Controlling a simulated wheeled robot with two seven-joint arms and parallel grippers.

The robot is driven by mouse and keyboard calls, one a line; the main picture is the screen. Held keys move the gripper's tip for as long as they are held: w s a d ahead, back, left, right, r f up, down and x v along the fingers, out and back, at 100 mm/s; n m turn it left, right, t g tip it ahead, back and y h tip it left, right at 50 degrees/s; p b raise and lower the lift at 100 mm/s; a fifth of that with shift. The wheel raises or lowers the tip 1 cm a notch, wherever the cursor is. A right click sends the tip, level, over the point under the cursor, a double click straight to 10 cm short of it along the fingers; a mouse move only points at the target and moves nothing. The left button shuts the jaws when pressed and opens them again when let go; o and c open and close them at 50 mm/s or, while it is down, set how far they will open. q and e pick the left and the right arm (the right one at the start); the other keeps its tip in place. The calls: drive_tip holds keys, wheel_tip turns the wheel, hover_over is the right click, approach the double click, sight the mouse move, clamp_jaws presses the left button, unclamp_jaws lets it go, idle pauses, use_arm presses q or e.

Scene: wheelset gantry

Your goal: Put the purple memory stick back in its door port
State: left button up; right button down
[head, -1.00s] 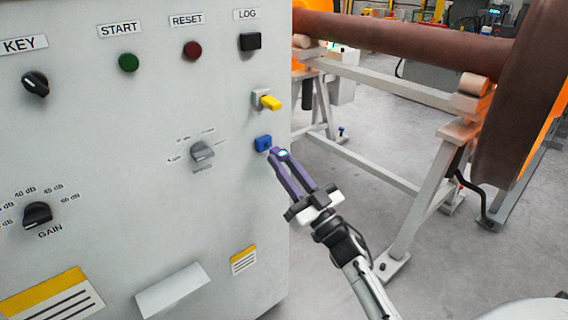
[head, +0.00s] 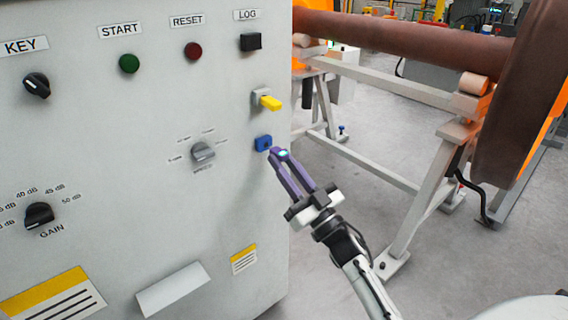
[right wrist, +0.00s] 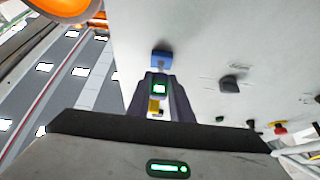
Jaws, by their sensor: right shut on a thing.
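My right gripper (head: 283,157) is shut on the purple memory stick (head: 280,152), which shows as a small piece with a lit teal-green spot between the fingertips. The fingers are purple-grey too, so the stick's outline is hard to separate. The blue door port (head: 264,143) is on the cabinet's front near its right edge, just up and left of the stick. In the right wrist view the lit stick (right wrist: 160,88) lies between the fingers, right below the blue port (right wrist: 161,58). I cannot tell whether they touch. My left gripper is not in view.
A yellow stick (head: 270,103) juts from a port above the blue one. A grey selector knob (head: 203,152) is left of the blue port, and the LOG switch (head: 251,41) is above. A wheelset stand (head: 420,205) is at the right, with open floor between.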

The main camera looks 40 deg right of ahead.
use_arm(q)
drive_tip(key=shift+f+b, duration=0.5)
use_arm(e)
drive_tip(key=shift+w+a, duration=0.1)
drive_tip(key=shift+w, duration=1.2)
drive_tip(key=c, duration=1.5)
unclamp_jaws()
drive_tip(key=v, duration=1)
drive_tip(key=shift+s, duration=0.15)
drive_tip(key=shift+f, duration=0.1)
use_arm(q)
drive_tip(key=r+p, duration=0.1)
drive_tip(key=p, duration=0.1)
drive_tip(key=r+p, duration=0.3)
drive_tip(key=p, duration=0.1)
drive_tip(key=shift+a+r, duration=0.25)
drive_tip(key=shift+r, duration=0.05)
use_arm(e)
drive_tip(key=s+a+f+g, duration=0.5)
drive_tip(key=s+a+f, duration=0.1)
drive_tip(key=s+f, duration=0.1)
drive_tip(key=s+a+f+n+g, duration=0.1)
drive_tip(key=s+a+f+g, duration=0.4)
drive_tip(key=s+a+f, duration=0.2)
drive_tip(key=s+a+f+g+y, duration=0.1)
drive_tip(key=s+a+f+g, duration=0.4)
drive_tip(key=s+a+f, duration=0.2)
drive_tip(key=shift+a+f, duration=0.1)
drive_tip(key=shift+f, duration=0.3)
